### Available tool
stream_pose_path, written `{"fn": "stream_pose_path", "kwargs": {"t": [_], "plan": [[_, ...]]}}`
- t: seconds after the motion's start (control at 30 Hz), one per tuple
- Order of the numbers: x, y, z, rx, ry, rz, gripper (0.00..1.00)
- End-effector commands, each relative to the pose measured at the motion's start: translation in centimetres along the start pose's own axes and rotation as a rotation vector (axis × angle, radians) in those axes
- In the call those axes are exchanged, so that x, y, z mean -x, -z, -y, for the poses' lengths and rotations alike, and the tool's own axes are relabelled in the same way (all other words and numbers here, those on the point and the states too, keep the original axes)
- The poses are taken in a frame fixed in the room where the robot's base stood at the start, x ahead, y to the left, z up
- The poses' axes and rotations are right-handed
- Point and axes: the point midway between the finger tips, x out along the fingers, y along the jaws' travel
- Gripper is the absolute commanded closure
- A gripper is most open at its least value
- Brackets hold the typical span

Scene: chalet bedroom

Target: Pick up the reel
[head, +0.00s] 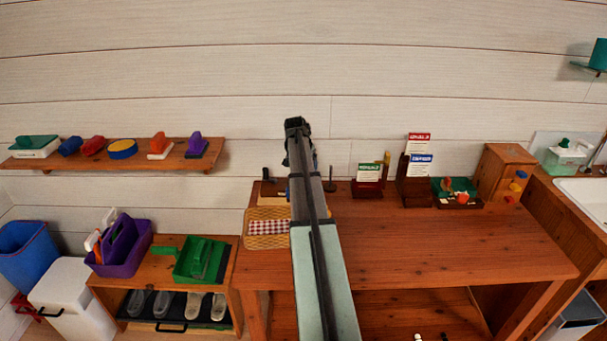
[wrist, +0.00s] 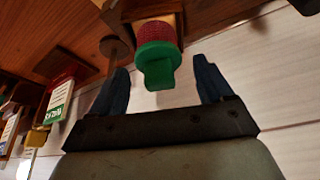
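In the wrist view, a red, textured cylinder with a green round end and a green tab (wrist: 158,56) sits against a wooden block. It may be the reel, but I cannot tell for sure. My gripper (wrist: 160,66) is open. Its two dark fingers stand apart on either side of the green tab, with visible gaps and nothing held. In the head view my gripper (head: 297,128) is at the far end of my arm, above the back of the wooden table (head: 450,250). My arm hides the spot behind it, and I cannot make out the red and green piece there.
A dark thin stand (head: 330,180) is right of my arm. A wicker basket with checked cloth (head: 268,228) is left. Card holders (head: 368,178) and a green-lined tray (head: 457,195) stand further right. The table's front right is clear. A plank wall is behind.

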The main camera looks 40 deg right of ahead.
Motion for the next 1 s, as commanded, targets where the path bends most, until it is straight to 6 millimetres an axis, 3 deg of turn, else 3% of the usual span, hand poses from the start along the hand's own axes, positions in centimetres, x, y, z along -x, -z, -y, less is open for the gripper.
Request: {"fn": "stream_pose_path", "kwargs": {"t": [0.07, 0.57, 0.83, 1.0], "plan": [[0.0, 0.0, 0.0, 0.0, 0.0, 0.0, 0.28], [0.0, 0.0, 0.0, 0.0, 0.0, 0.0, 0.76], [0.2, 0.1, 0.0, 0.0, 0.0, 0.0, 0.76], [1.8, 0.8, 0.0, 0.0, 0.001, -0.002, 0.76]]}}
